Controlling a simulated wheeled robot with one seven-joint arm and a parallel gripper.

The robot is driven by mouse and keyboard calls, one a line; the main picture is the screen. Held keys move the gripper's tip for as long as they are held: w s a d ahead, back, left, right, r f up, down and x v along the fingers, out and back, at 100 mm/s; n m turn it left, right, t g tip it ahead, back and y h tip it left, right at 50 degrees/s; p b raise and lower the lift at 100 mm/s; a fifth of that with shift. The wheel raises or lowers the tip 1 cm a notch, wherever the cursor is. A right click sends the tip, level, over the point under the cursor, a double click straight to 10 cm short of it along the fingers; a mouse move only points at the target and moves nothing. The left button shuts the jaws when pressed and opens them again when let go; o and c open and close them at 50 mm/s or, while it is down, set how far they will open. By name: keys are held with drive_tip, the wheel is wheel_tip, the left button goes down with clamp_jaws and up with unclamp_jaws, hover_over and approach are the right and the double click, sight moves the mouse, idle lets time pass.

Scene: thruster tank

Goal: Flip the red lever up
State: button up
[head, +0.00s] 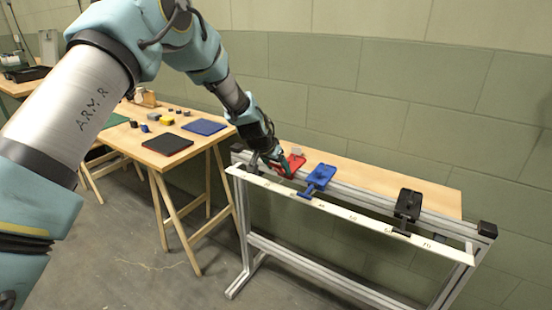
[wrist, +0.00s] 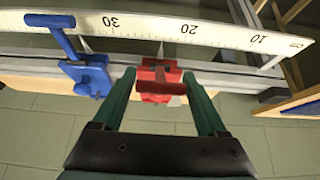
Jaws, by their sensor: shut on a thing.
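The red lever (head: 291,165) is mounted on the metal frame, left of the blue lever (head: 319,178). My gripper (head: 277,161) is at the red lever and partly hides it in the head view. In the wrist view, the red lever (wrist: 158,82) sits between the two green fingers of my gripper (wrist: 158,76), which is shut on it. No red handle lies across the white ruler strip, unlike the blue lever's handle (wrist: 52,38). The red handle's exact angle is hard to tell.
A black lever (head: 408,205) is farther right on the frame. The white ruler strip (head: 345,213) runs along its front. A wooden table (head: 185,142) with a blue mat, a dark mat and small blocks stands at left. A green wall is behind.

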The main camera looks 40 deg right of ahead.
drive_tip(key=shift+w+d+r+g+y+p, duration=0.1)
drive_tip(key=shift+d+g+y+p, duration=0.15)
drive_tip(key=shift+y+p, duration=0.4)
drive_tip(key=shift+w+d+r+g+y+p, duration=0.15)
drive_tip(key=shift+d+y+p, duration=0.2)
drive_tip(key=shift+y, duration=0.5)
drive_tip(key=shift+s+a+f, duration=0.1)
drive_tip(key=shift+a, duration=0.05)
drive_tip(key=o, duration=1.3)
drive_tip(key=w+b+v, duration=0.1)
drive_tip(key=b+v, duration=0.2)
drive_tip(key=v, duration=0.7)
drive_tip(key=shift+s+r, duration=0.4)
drive_tip(key=shift+s, duration=0.05)
